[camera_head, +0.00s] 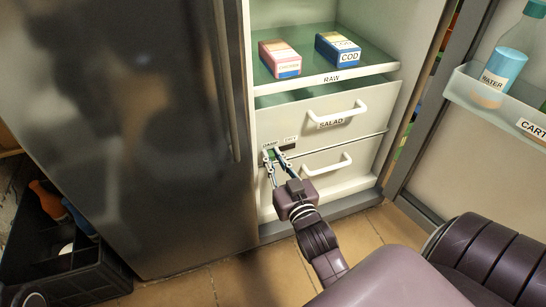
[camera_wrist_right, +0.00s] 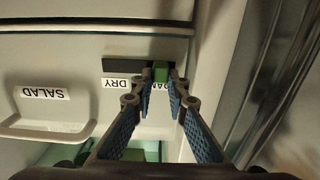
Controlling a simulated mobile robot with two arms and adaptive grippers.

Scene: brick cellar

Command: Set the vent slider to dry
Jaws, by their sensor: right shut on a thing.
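The vent slider's green knob (camera_wrist_right: 160,72) sits at the damp end of a short dark slot (camera_wrist_right: 123,66) on the salad drawer's front. In the head view the knob (camera_head: 271,155) is small, below the "DAMP" label (camera_head: 270,145); the "DRY" label (camera_head: 290,139) is to its right. The wrist view is upside down, with "DRY" (camera_wrist_right: 122,83) left of the knob and "DAMP" partly hidden by the fingers. My right gripper (camera_head: 276,158) has its fingertips around the knob, shut on it; the fingers also show in the wrist view (camera_wrist_right: 162,84). My left gripper is not visible.
The fridge stands open. The salad drawer's handle (camera_head: 337,115) sticks out right of the slider, with another drawer handle (camera_head: 327,166) below. Two boxes lie on the raw shelf (camera_head: 330,79). The steel door (camera_head: 150,130) stands close on the left.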

